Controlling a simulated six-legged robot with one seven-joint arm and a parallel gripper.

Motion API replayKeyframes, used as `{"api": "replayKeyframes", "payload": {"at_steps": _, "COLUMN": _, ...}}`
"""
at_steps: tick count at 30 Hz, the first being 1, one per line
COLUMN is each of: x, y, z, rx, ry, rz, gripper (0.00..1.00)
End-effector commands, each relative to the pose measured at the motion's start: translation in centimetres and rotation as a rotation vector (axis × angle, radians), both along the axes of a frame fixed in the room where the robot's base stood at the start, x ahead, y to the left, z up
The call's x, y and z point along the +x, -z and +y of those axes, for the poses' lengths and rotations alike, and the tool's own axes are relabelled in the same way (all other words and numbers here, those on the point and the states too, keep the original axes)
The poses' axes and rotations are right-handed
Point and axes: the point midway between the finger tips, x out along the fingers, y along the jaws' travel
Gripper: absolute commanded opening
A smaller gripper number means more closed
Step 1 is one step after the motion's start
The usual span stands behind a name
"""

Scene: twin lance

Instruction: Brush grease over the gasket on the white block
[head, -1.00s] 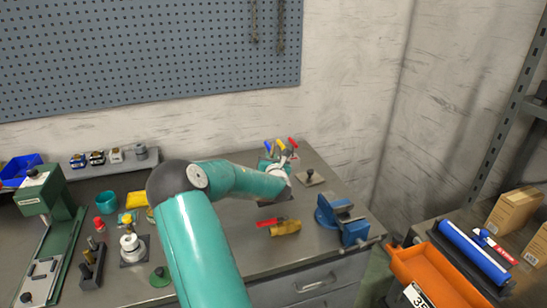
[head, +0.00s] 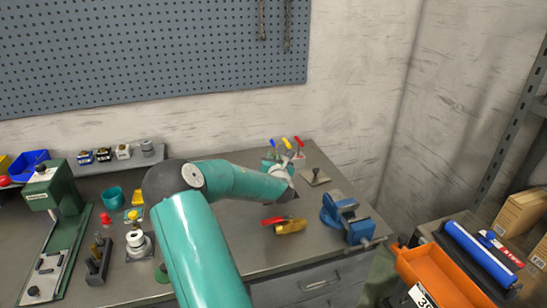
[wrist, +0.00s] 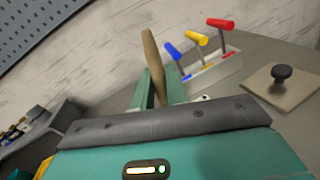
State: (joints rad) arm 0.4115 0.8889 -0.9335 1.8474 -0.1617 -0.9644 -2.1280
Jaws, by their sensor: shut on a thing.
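In the wrist view my gripper (wrist: 154,88) has its two green fingers shut on a wooden handle (wrist: 149,50), which stands up between them. The handle's lower end is hidden behind the dark wrist edge, so I cannot see any bristles. In the head view my arm reaches over the back right of the bench, and the held thing is hard to make out. A white round part (head: 136,240) stands on a dark plate at the bench's left, well away from my gripper. I cannot make out a gasket. A teal cup (head: 113,198) stands behind it.
A pale holder (wrist: 213,68) with blue, yellow and red handles stands beyond my fingers. A plate with a black knob (wrist: 281,74) is right of it. A blue vise (head: 347,218) and a red-handled brass piece (head: 289,226) lie nearer. A green press (head: 58,205) stands left.

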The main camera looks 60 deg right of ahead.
Motion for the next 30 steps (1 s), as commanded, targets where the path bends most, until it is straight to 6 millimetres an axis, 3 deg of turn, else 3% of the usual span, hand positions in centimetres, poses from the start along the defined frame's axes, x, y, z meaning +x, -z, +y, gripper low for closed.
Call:
{"api": "replayKeyframes", "payload": {"at_steps": 9, "x": -0.6, "y": 0.0, "z": 0.7, "rx": 0.001, "ry": -0.001, "rz": 0.0, "gripper": 0.0}}
{"api": "replayKeyframes", "payload": {"at_steps": 30, "x": -2.1, "y": 0.0, "z": -0.8, "rx": -0.001, "ry": 0.0, "rz": 0.001, "gripper": 0.0}}
